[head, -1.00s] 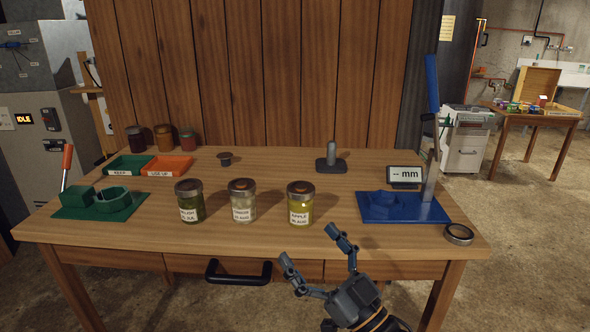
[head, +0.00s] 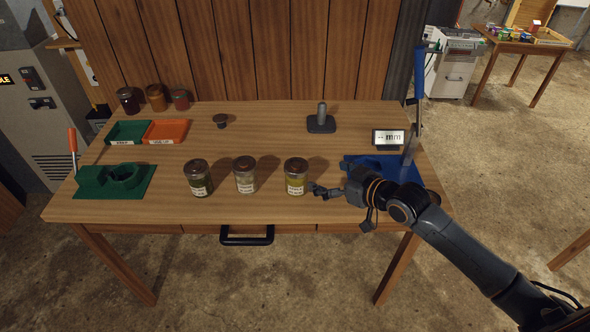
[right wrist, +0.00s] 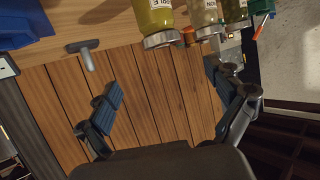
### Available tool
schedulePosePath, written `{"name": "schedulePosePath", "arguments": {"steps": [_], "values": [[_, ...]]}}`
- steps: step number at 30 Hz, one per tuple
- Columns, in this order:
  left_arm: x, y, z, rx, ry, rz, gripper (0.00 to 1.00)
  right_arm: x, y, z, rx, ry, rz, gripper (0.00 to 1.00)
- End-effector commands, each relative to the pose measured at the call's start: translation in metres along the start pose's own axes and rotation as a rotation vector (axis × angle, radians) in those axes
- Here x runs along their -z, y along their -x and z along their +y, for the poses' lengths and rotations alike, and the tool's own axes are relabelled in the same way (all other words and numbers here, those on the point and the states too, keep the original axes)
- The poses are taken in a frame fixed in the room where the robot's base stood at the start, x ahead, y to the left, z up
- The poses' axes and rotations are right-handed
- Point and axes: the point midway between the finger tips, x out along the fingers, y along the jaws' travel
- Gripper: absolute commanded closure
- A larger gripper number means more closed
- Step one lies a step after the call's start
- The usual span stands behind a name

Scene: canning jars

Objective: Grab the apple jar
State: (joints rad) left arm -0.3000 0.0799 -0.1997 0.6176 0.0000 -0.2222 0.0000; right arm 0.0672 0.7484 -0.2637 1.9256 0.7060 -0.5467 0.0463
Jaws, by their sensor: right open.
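The apple jar (head: 296,180), yellow-green with a dark lid and a white label, stands upright on the table, the rightmost of three jars in a row. My right gripper (head: 318,190) is just right of it, pointing left towards it, open and empty. In the right wrist view the apple jar (right wrist: 156,18) appears upside down, ahead of and between the two spread fingers of my right gripper (right wrist: 163,76). No contact shows. My left gripper is not in view.
A pale jar (head: 245,177) and a dark green jar (head: 198,180) stand left of the apple jar. A blue fixture (head: 408,172) lies beneath and behind my right arm. A green fixture (head: 115,182) is at the left. The table's middle is mostly clear.

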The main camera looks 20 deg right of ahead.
Motion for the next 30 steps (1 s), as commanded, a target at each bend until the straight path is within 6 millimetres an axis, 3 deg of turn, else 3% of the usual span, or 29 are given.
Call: {"name": "schedulePosePath", "arguments": {"steps": [9, 19, 30], "values": [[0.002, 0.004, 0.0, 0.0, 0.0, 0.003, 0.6, 0.002, -0.06, -0.001, 0.001, -0.001, 0.005, 0.08], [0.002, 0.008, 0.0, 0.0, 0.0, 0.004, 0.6, 0.004, -0.085, -0.003, 0.002, 0.0, 0.005, 0.08], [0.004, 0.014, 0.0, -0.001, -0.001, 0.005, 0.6, 0.005, -0.126, -0.004, 0.002, 0.001, 0.004, 0.08]]}}
